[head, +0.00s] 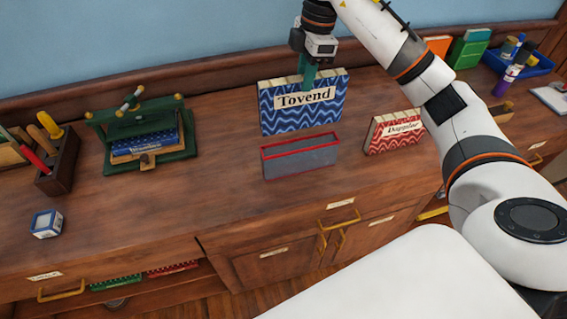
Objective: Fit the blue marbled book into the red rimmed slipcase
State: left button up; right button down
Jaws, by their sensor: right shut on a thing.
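The blue marbled book (285,118), labelled "Tovend", is upright behind the slipcase. My right gripper (308,78) is shut on its top edge from above. The red rimmed slipcase (300,162) is a grey box with a red rim, standing on the wooden counter with its opening up. The book shows just behind and above the slipcase and looks apart from it. I cannot tell whether the book's lower edge touches the counter. My left gripper is not in view.
A red marbled book (393,132) stands close to the right of the slipcase. A green press (150,140) holding books and a tool holder (60,165) are at left. A small blue and white box (46,223) lies front left. A blue tray (520,62) is back right. The front middle counter is clear.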

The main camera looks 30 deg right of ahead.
jog(key=p, duration=0.1)
send_over(303, 121)
jog(key=w+d, duration=0.1)
jog(key=d, duration=0.1)
jog(key=f, duration=0.6)
jog(key=shift+w+a+f, duration=0.2)
jog(key=shift+a+f, duration=0.05)
jog(key=shift+f, duration=0.1)
jog(key=f+p, duration=0.1)
jog(key=f, duration=0.5)
jog(key=shift+a, duration=0.2)
jog(key=shift+f, duration=0.5)
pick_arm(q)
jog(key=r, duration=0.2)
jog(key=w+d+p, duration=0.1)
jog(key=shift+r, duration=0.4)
pick_arm(e)
notch_tip(303, 121, down, 4)
jog(key=shift+r, duration=0.25)
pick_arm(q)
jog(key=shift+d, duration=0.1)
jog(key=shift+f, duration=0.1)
pick_arm(e)
jog(key=c, duration=1.1)
grip_release()
jog(key=shift+f, duration=0.1)
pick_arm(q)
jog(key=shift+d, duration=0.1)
